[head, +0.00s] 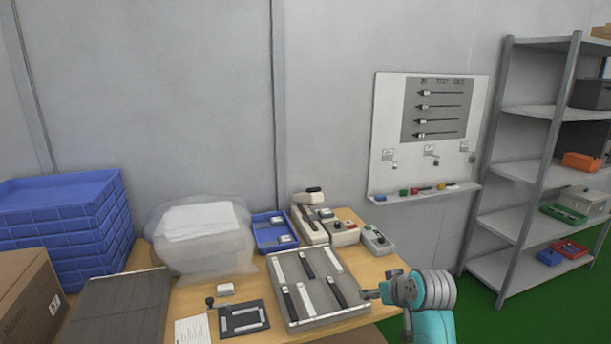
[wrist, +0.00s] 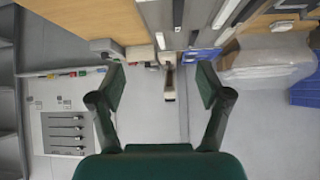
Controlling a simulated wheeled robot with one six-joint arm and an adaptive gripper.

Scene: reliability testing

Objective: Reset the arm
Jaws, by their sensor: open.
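My gripper (head: 371,294) is at the right edge of the wooden table in the head view, beside the grey tray (head: 322,322) of black and white bars. My teal arm is below and right of it. In the wrist view my gripper (wrist: 162,82) has its two dark green fingers spread wide with nothing between them. That view looks upside down past the fingers to the table (wrist: 92,18) and the grey wall. The gripper appears clear of the tray, though its exact height over the table edge is hard to tell.
A blue tray (head: 273,240), a beige device (head: 308,224) and grey control boxes stand at the table's back. A clear bag (head: 203,250) and stacked blue crates (head: 62,225) are left. A wall panel (head: 430,130) and metal shelves (head: 540,115) are right, with green floor between.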

